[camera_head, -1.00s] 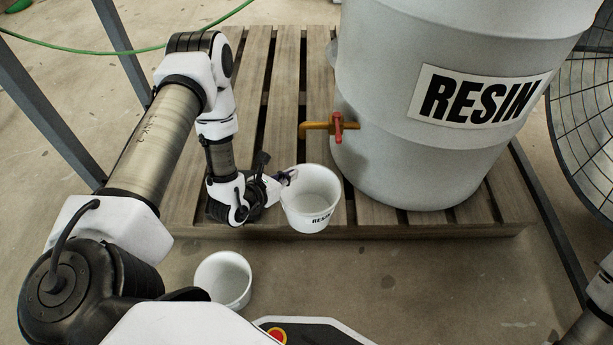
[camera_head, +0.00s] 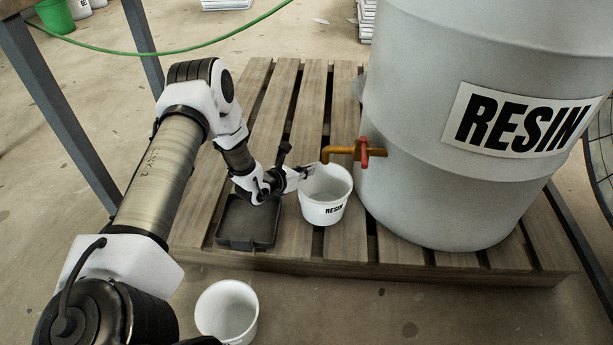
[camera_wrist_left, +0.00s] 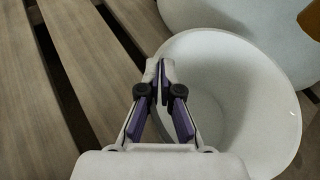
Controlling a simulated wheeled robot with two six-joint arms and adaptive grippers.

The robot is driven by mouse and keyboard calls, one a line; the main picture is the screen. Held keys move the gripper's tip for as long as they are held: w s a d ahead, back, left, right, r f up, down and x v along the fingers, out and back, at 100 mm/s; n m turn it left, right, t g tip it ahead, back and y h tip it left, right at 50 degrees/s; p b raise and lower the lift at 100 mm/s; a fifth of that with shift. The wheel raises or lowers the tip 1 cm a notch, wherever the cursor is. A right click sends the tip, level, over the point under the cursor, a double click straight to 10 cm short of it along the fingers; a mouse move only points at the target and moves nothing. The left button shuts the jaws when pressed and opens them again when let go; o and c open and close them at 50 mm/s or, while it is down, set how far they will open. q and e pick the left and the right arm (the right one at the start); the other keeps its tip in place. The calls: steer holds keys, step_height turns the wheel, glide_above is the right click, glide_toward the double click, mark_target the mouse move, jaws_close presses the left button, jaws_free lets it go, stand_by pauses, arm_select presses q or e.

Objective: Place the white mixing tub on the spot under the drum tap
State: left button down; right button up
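The white mixing tub (camera_head: 326,197), marked RESIN, is upright over the pallet, just in front of the drum tap (camera_head: 356,151). The tap's spout is at the tub's far rim in the head view. I cannot tell whether the tub's base touches the slats. My left gripper (camera_head: 304,172) is shut on the tub's left rim; the wrist view shows its fingers (camera_wrist_left: 161,75) close together across the wall of the tub (camera_wrist_left: 235,50). The spot under the tap is hidden behind the tub. My right gripper is out of view.
The large grey drum (camera_head: 410,110) stands on the wooden pallet (camera_head: 290,105), right of the tub. A dark square tray (camera_head: 247,224) lies on the pallet left of the tub. A second white tub (camera_head: 227,312) stands on the floor in front. A green hose (camera_head: 190,50) crosses behind.

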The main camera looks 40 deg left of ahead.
arm_select(q)
steer(key=c, duration=1.7)
jaws_free()
steer(key=shift+c, duration=0.2)
steer(key=o, duration=0.4)
